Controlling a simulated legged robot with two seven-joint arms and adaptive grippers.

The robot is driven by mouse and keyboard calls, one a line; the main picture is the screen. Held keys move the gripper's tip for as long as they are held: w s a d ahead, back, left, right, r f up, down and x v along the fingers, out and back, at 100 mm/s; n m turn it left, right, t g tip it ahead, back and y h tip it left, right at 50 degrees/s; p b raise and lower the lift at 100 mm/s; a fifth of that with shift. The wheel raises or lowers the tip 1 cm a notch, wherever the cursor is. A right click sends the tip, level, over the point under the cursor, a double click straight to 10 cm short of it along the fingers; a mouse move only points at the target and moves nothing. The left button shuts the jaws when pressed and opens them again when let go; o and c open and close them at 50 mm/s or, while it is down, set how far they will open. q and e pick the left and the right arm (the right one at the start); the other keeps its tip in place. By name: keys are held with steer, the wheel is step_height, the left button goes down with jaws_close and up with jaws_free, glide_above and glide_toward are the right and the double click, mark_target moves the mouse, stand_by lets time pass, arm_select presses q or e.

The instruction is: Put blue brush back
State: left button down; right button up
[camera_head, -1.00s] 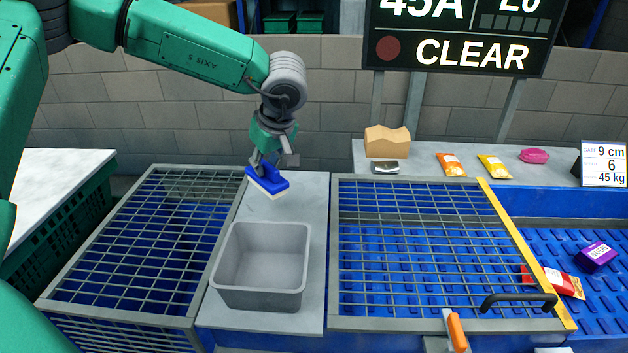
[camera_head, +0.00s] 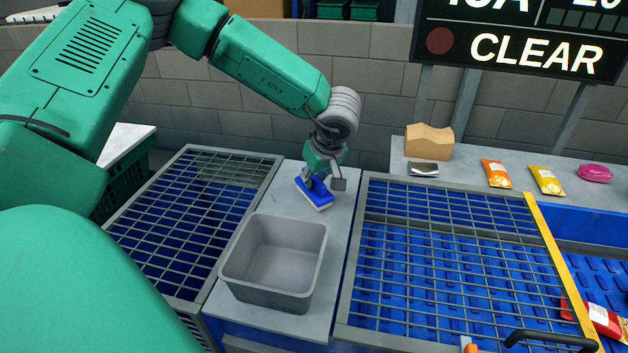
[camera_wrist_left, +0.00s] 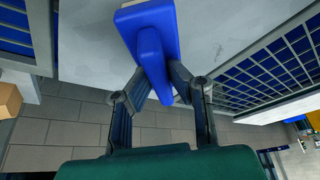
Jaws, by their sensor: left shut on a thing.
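The blue brush (camera_head: 315,194) has a blue back and handle and a pale underside. It is at the far part of the grey counter (camera_head: 334,228), behind the grey bin. My left gripper (camera_head: 318,181) comes down from above and is shut on its handle. In the left wrist view the blue brush (camera_wrist_left: 150,40) sits between the two fingers (camera_wrist_left: 155,85), over the pale counter. I cannot tell whether the brush touches the counter. My right gripper is not in view.
An empty grey bin (camera_head: 277,262) stands on the counter in front of the brush. Mesh-covered blue crates lie left (camera_head: 195,215) and right (camera_head: 450,260). A back shelf holds a tan block (camera_head: 428,142), a silver item (camera_head: 423,169) and several packets. A brick wall is behind.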

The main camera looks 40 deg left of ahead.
arm_select(q)
steer(key=shift+f, duration=0.3)
steer(key=shift+a+f, duration=0.1)
steer(key=shift+a, duration=0.35)
steer(key=c, duration=1.5)
jaws_free()
steer(key=shift+a+f, duration=0.2)
steer(key=shift+a, duration=0.4)
steer(key=shift+a+f, duration=0.1)
steer(key=shift+a, duration=0.1)
steer(key=shift+d, duration=0.35)
steer(key=v, duration=0.4)
steer(key=shift+w+d, duration=0.15)
steer(key=shift+d, duration=0.35)
steer(key=v, duration=0.4)
steer(key=a+v, duration=0.1)
steer(key=v, duration=0.1)
steer(key=shift+d+r, duration=0.1)
steer(key=shift+r, duration=0.85)
steer(key=shift+s+d+r, duration=0.25)
steer(key=shift+d, duration=0.5)
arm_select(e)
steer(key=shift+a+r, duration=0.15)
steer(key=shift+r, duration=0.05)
arm_select(q)
steer(key=shift+a, duration=0.1)
